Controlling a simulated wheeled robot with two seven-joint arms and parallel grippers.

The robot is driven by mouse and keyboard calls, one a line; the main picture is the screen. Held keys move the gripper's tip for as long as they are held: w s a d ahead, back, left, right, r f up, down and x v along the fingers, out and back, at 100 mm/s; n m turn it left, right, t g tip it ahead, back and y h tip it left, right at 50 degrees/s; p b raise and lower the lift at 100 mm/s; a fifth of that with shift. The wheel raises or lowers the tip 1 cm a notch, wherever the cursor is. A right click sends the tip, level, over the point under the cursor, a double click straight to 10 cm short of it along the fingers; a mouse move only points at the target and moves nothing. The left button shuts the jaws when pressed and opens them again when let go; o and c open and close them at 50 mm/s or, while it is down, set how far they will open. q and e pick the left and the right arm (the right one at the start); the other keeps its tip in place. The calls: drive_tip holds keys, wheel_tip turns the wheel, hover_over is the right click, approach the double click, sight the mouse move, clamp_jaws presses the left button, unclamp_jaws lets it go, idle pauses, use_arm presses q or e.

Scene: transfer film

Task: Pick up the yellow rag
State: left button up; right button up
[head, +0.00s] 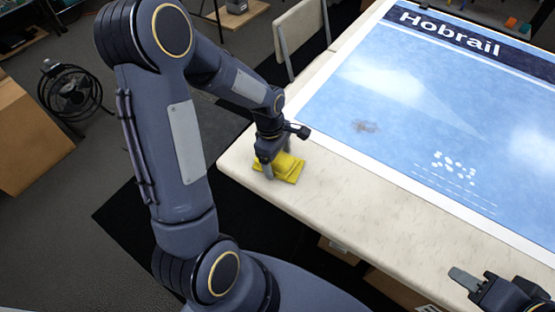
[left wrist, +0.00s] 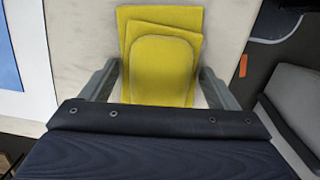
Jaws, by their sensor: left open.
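The yellow rag (head: 284,170) lies folded on the near left corner of the pale table, left of the blue printed sheet. My left gripper (head: 277,166) is directly over it, pointing down. In the left wrist view, the rag (left wrist: 160,55) lies between the two open fingers of my left gripper (left wrist: 160,85), with a finger on either side of its near part. Whether the fingers touch it cannot be told. My right gripper (head: 470,285) is at the bottom right of the head view, near the table's front edge, away from the rag; its jaw opening is unclear.
The table (head: 400,222) carries a large blue sheet headed Hobrail (head: 400,110), with a brownish smudge (head: 364,127) on it. A chair (head: 299,32) stands behind the table's left end. A fan (head: 72,92) and a cardboard box (head: 28,138) stand on the floor at left.

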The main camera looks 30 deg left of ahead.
sight(279, 159)
use_arm(q)
drive_tip(key=shift+f, duration=0.15)
drive_tip(key=c, duration=1.1)
drive_tip(key=shift+o, duration=0.2)
drive_tip(key=shift+r, duration=0.65)
wheel_tip(279, 159, up, 3)
drive_tip(key=shift+s+d+r, duration=0.1)
drive_tip(key=shift+s, duration=0.05)
drive_tip(key=s+d+r+p, duration=0.1)
drive_tip(key=s+d+r, duration=0.4)
drive_tip(key=s+r, duration=0.4)
drive_tip(key=s, duration=0.3)
drive_tip(key=shift+s+d, duration=0.15)
drive_tip(key=shift+s, duration=0.2)
